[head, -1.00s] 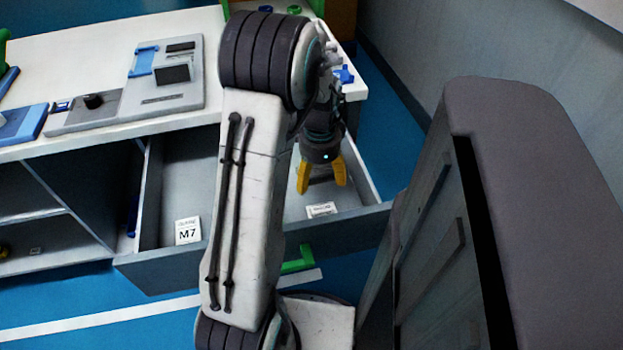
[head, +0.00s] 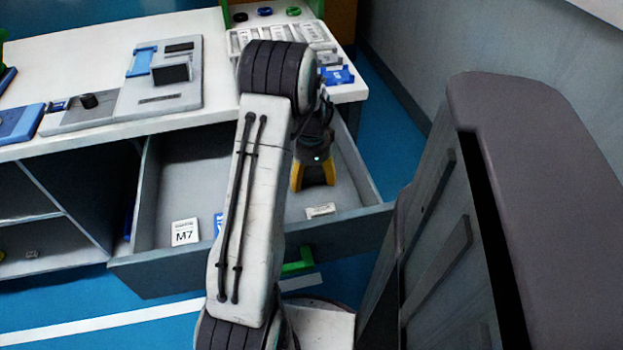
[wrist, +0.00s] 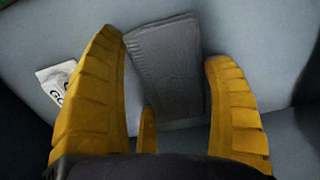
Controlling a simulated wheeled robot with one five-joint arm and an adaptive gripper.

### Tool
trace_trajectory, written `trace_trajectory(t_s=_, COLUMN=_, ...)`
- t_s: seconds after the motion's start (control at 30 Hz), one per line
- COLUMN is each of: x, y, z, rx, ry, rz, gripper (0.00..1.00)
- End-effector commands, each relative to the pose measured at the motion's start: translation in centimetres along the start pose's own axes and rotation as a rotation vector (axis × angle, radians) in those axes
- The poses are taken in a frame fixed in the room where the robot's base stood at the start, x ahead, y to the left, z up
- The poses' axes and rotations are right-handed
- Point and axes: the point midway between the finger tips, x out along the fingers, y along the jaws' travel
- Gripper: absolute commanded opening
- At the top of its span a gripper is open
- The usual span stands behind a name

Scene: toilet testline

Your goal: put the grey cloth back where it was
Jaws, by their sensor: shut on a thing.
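The grey cloth (wrist: 168,65) is a folded, flat grey rectangle between the yellow fingers in the wrist view. My gripper (head: 314,186) is low inside the open drawer (head: 350,211), in its right part. It also shows in the wrist view (wrist: 172,105), with its fingers on both sides of the cloth, shut on it. In the head view the cloth cannot be made out clearly between the fingers. A small white label card (head: 320,210) lies near the drawer's front, beside the gripper; part of it shows in the wrist view (wrist: 55,82).
A white card marked M7 (head: 185,232) stands at the drawer's front left, with a blue item (head: 218,224) partly behind my arm. A green handle (head: 298,264) is on the drawer front. The counter (head: 80,85) lies above, and a tall grey cabinet (head: 530,150) stands close on the right.

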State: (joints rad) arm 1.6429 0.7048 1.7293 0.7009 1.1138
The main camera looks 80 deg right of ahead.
Motion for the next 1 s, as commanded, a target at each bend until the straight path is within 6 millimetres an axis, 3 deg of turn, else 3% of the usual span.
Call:
trace_trajectory(t_s=0.47, x=1.01, y=0.01, z=0.0, rx=0.0, ry=0.0, rz=-0.001, gripper=0.48)
trace_trajectory(t_s=0.5, x=0.97, y=0.01, z=-0.01, rx=0.0, ry=0.0, rz=-0.001, gripper=0.81)
trace_trajectory(t_s=0.7, x=0.92, y=0.02, z=0.0, rx=0.0, ry=0.0, rz=-0.001, gripper=0.99)
trace_trajectory(t_s=1.0, x=0.71, y=0.01, z=-0.01, rx=0.0, ry=0.0, rz=-0.001, gripper=1.0)
